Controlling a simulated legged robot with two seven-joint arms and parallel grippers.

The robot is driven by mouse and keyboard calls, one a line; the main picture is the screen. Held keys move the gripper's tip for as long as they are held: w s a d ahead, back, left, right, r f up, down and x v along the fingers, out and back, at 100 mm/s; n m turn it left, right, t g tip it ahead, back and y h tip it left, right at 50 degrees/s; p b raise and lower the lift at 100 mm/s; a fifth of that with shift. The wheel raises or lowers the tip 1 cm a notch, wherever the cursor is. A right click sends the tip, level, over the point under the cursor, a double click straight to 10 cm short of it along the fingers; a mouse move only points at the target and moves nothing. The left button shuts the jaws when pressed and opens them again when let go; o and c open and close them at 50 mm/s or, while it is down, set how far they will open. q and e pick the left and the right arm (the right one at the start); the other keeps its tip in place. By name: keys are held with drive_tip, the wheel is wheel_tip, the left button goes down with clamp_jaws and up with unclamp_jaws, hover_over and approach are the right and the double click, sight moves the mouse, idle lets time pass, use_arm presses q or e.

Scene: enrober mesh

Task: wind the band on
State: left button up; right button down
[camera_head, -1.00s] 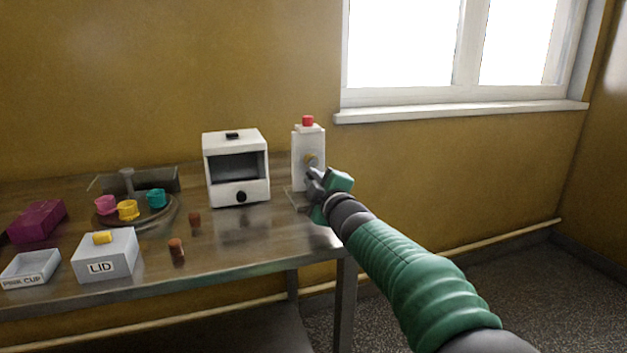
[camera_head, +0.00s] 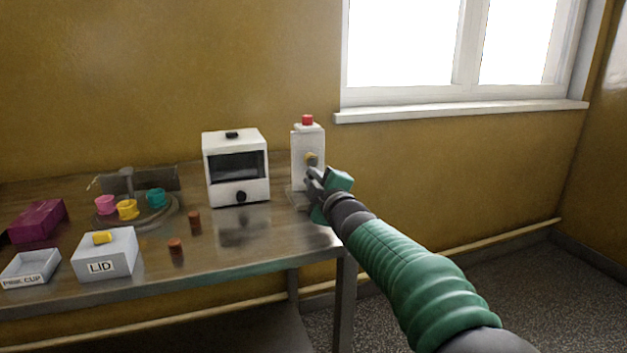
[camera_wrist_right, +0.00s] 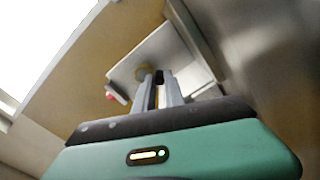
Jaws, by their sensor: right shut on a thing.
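A white upright unit (camera_head: 308,145) with a red button (camera_head: 307,119) on top stands at the table's right end. A small yellow-brown knob (camera_head: 312,158) is on its front face. My right gripper (camera_head: 314,177) is at this face, just below the knob, and is shut on a small part there. The fingers mostly hide the part. In the right wrist view the knob (camera_wrist_right: 143,74) shows at the fingertips (camera_wrist_right: 156,80), against the white unit (camera_wrist_right: 160,55). A white box with a dark window (camera_head: 236,166) and a black dial stands to the left. No band can be made out clearly. My left gripper is out of view.
On the table (camera_head: 225,240) stand two small brown pieces (camera_head: 194,219), a round tray with pink, yellow and teal cups (camera_head: 157,198), a LID box (camera_head: 105,255), a PINK CUP tray (camera_head: 30,268) and a magenta box (camera_head: 37,221). The table's right edge is close to my arm.

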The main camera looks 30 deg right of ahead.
drive_tip(key=shift+a+f, duration=0.1)
drive_tip(key=shift+f, duration=0.3)
drive_tip(key=c, duration=1.4)
unclamp_jaws()
drive_tip(key=shift+r, duration=0.2)
drive_tip(key=shift+r, duration=0.1)
drive_tip(key=p+v, duration=0.2)
drive_tip(key=v, duration=1.2)
drive_tip(key=shift+a+r, duration=0.1)
drive_tip(key=shift+r, duration=0.1)
drive_tip(key=shift+p+v, duration=1.1)
drive_tip(key=shift+v, duration=0.05)
drive_tip(key=shift+s+f, duration=0.25)
